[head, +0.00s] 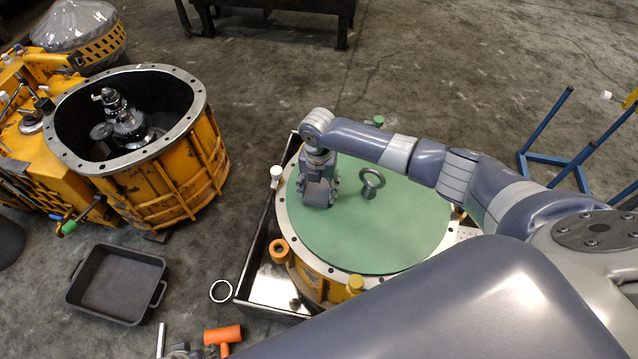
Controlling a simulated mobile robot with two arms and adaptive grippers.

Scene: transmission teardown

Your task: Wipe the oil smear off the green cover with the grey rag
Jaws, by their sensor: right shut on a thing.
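The green cover (376,228) is a round, flat disc on top of a yellow housing with a pale bolted rim, and a metal lifting eye (372,182) stands on it. My right gripper (319,200) points down at the left part of the cover, close to its surface, left of the lifting eye. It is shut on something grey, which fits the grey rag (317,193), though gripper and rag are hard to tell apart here. I can make out no oil smear on the visible green; the patch under the gripper is hidden.
The housing stands in a dark metal tray (243,290). An open yellow gearbox housing (190,165) stands at left. A black pan (118,285), a metal ring (221,291) and an orange mallet (223,336) lie on the floor. A blue stand (545,130) is at right.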

